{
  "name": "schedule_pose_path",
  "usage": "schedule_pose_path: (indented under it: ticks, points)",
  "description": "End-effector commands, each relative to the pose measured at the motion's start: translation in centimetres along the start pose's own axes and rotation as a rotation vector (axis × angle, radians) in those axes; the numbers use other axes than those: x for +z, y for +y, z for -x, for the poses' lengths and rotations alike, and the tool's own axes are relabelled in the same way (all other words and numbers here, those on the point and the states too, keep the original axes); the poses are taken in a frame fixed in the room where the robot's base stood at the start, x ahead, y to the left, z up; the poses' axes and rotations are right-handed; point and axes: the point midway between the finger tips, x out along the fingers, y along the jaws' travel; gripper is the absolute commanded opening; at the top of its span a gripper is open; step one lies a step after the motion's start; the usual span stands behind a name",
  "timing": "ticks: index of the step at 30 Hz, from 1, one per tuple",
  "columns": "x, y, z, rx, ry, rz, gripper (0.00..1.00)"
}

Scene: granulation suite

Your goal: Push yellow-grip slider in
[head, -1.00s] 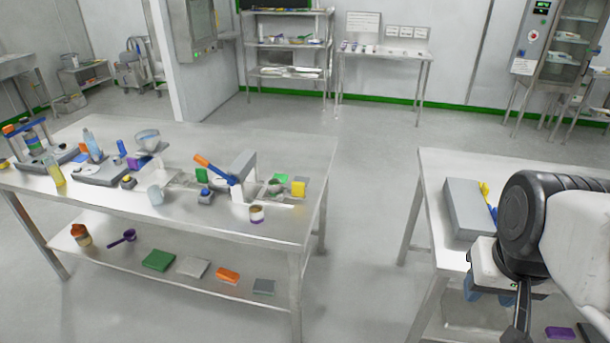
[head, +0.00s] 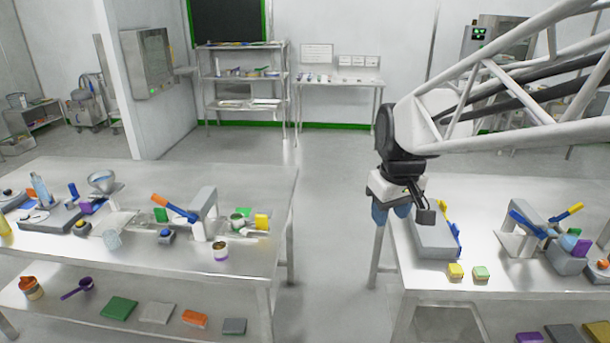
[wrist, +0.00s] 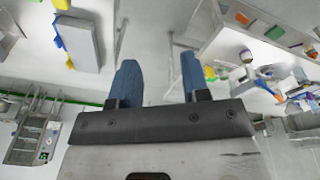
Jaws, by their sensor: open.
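My gripper (head: 391,213) hangs fingers down at the left edge of the right table, just left of the grey box. In the wrist view its two blue fingers (wrist: 159,75) are apart with nothing between them. The grey box (head: 434,238) lies on the table and carries blue and yellow parts on its right side. The upper yellow part (head: 443,207) may be the slider's grip, but I cannot tell for sure. The grey box also shows at the upper left in the wrist view (wrist: 85,42). My gripper does not visibly touch it.
A blue lever with a yellow end (head: 570,212) stands on a press to the right. A yellow block (head: 455,271) and a green-topped block (head: 481,273) lie in front of the box. The left table (head: 120,265) holds several tools. An open aisle separates the tables.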

Motion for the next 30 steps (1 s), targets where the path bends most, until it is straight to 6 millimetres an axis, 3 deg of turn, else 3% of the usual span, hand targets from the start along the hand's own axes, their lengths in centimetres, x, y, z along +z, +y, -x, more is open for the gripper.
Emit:
schedule_pose_path:
  ticks: [17,30]
  points:
    - [-14.1,-1.4,-4.6,-0.033,-0.035,0.307,0.43]
    - [-24.1,-4.3,-10.2,-0.06,-0.059,0.54,0.43]
